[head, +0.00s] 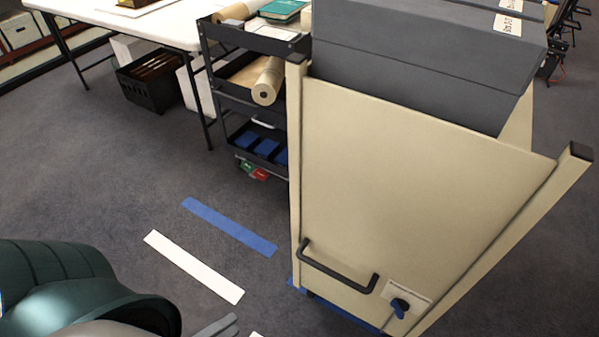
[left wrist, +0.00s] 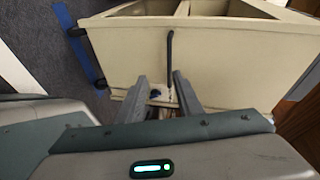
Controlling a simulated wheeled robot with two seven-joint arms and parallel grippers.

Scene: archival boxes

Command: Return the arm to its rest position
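My left arm (head: 70,290) comes in at the lower left of the head view. Only the grey fingers of my left gripper (head: 218,327) show there, at the bottom edge, left of the cream cart and apart from its handle. In the left wrist view my left gripper (left wrist: 160,82) has its two fingers apart, with nothing held between the tips. Beyond them is the cart's cream panel (left wrist: 220,60) with its black handle (left wrist: 171,60) and blue knob (left wrist: 155,94). My right gripper shows in neither view.
The cream cart (head: 400,190) holds grey boxes (head: 410,60) and fills the right side. Its handle (head: 338,268) and blue knob (head: 400,305) face me. A black shelf trolley (head: 225,85) and white table (head: 150,22) stand behind. Floor with white tape (head: 193,266) and blue tape (head: 228,226) is clear.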

